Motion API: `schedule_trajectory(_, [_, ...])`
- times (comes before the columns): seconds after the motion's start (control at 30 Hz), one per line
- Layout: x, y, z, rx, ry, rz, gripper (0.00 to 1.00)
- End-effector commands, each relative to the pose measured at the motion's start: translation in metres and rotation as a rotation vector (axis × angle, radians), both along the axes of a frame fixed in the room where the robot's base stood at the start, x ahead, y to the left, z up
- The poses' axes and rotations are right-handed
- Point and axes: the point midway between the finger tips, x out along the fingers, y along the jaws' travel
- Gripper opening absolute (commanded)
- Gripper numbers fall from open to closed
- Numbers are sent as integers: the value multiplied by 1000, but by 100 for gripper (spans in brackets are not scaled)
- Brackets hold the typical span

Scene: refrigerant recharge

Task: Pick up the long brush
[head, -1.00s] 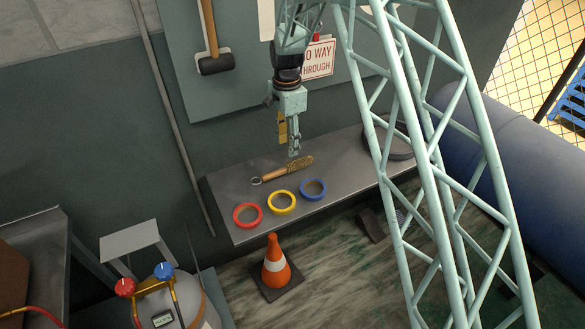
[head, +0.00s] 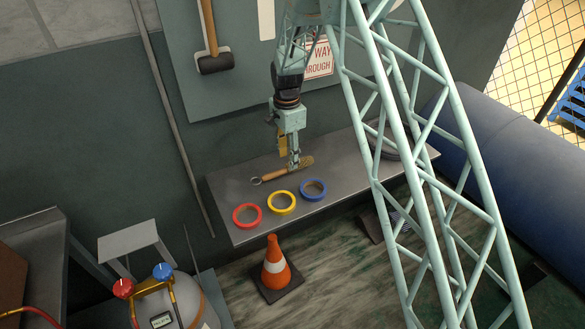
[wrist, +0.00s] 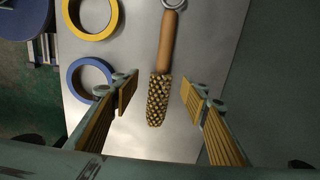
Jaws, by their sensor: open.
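The long brush (head: 275,175) lies on the grey shelf (head: 235,207), with a wooden handle, a ring at its left end and a bristled head at its right end. In the wrist view the brush (wrist: 164,62) points its bristled head toward me, between my two fingers. My gripper (head: 294,165) is over the bristled end in the head view and hides part of it. The wrist view shows my gripper (wrist: 157,95) open, with a finger apart from the brush on each side.
Red (head: 247,215), yellow (head: 281,202) and blue (head: 313,189) rings lie on the shelf in front of the brush. A dark round item (head: 390,150) sits at the shelf's right. An orange cone (head: 275,265) stands on the floor below. A mallet (head: 213,60) hangs on the wall board.

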Motion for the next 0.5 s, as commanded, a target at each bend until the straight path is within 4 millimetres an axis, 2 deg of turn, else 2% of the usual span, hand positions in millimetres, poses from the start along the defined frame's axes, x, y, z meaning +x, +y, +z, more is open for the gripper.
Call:
schedule_trajectory(0.17, [0, 1, -7, 0, 1, 0, 41])
schedule_trajectory(0.5, [1, 3, -41, 0, 1, 0, 41])
